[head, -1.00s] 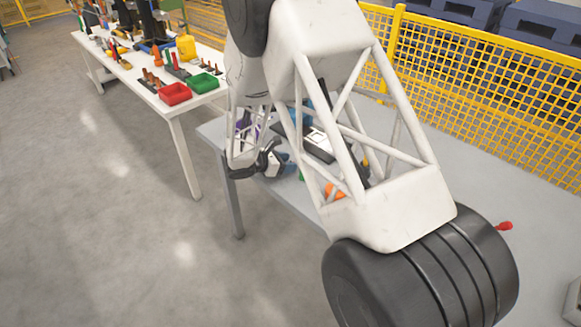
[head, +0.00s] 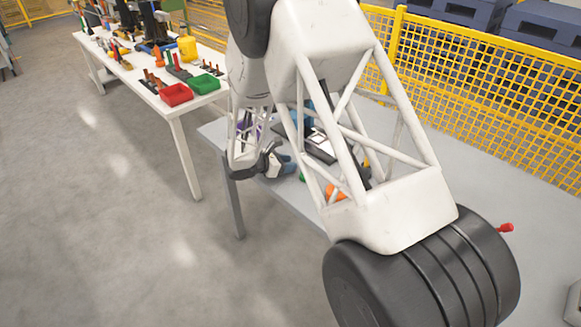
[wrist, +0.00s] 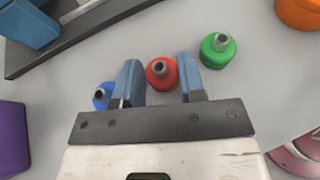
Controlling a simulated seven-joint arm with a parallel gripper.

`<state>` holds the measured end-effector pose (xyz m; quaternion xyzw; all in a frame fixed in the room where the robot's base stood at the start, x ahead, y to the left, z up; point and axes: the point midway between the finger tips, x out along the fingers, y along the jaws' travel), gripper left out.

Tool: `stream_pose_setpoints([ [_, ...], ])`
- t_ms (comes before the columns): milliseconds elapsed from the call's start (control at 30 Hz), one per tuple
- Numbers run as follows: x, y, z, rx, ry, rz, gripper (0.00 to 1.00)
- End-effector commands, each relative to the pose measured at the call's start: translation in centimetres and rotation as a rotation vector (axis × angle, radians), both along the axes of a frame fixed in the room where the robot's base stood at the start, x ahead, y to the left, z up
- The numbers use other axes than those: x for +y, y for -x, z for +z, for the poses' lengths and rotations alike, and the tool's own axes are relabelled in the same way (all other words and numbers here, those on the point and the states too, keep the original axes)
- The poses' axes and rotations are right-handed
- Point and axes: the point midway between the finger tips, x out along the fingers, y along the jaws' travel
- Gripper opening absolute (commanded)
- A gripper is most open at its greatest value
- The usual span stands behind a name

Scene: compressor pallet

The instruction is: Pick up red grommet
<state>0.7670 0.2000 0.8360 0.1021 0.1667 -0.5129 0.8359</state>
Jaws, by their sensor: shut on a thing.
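The red grommet (wrist: 161,74) has a grey metal tip and stands on the grey table between my gripper's two blue fingers in the wrist view. My gripper (wrist: 161,70) is shut on it, one finger against each side. In the head view my gripper (head: 283,164) is low over the near-left part of the table. The grommet is hidden from the head camera there, and I cannot tell whether it is clear of the table.
A green grommet (wrist: 217,51) stands close right of my right finger. A blue grommet (wrist: 103,96) is beside the left finger. An orange part (wrist: 299,12), a purple block (wrist: 12,142), a pink part (wrist: 299,156) and a dark frame (wrist: 88,28) lie around.

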Motion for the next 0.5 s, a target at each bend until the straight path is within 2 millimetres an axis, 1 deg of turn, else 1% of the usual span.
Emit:
stream_pose_setpoints([
  [267, 0.0, 0.0, 0.4, -0.001, 0.000, 0.000, 0.14],
  [367, 0.0, 0.0, 1.0, -0.001, 0.000, 0.000, 0.14],
  [500, 0.0, 0.0, 2.2, -0.002, 0.000, -0.001, 0.14],
])
